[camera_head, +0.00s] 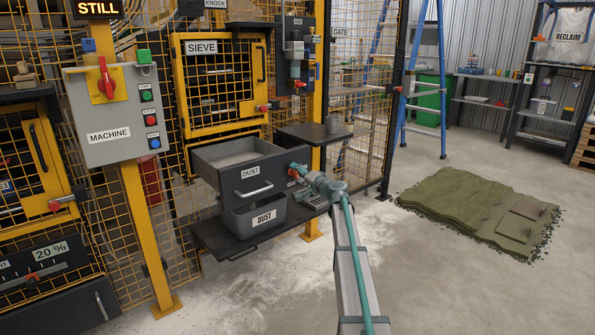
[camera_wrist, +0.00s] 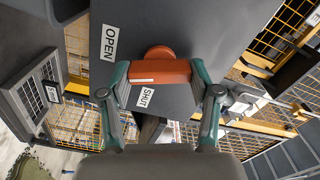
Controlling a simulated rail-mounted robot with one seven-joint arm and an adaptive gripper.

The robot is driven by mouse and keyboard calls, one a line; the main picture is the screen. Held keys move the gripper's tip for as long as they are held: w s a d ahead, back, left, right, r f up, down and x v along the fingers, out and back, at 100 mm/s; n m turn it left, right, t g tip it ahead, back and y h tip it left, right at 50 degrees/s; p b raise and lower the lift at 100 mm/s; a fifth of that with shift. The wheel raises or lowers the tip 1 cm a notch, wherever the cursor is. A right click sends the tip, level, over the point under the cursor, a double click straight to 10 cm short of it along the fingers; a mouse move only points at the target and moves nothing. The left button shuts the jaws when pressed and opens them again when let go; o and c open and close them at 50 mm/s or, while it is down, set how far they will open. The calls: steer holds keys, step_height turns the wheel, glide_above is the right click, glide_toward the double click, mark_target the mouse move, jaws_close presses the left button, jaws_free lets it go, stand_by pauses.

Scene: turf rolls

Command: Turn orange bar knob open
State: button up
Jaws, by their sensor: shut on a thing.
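The orange bar knob (camera_wrist: 160,71) sits on a dark grey panel (camera_wrist: 180,30) in the wrist view. A white mark shows on the left part of its bar. An OPEN label (camera_wrist: 109,42) is up and left of it, and a SHUT label (camera_wrist: 147,97) is just below it. My gripper (camera_wrist: 160,76) has one teal finger at each end of the bar and is shut on it. In the head view, my gripper (camera_head: 302,174) is at the right side of the DUST drawer (camera_head: 238,186); the knob (camera_head: 292,173) is mostly hidden there.
A grey bin labelled DUST (camera_head: 256,214) stands below the drawer on a dark shelf (camera_head: 232,243). Yellow mesh fencing (camera_head: 340,60) runs behind. Turf (camera_head: 465,200) lies on the floor at right.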

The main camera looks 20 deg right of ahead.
steer(key=shift+m+p, duration=1.25)
steer(key=shift+m, duration=0.85)
steer(key=o, duration=1.1)
steer(key=shift+o, duration=0.2)
steer(key=v, duration=1.2)
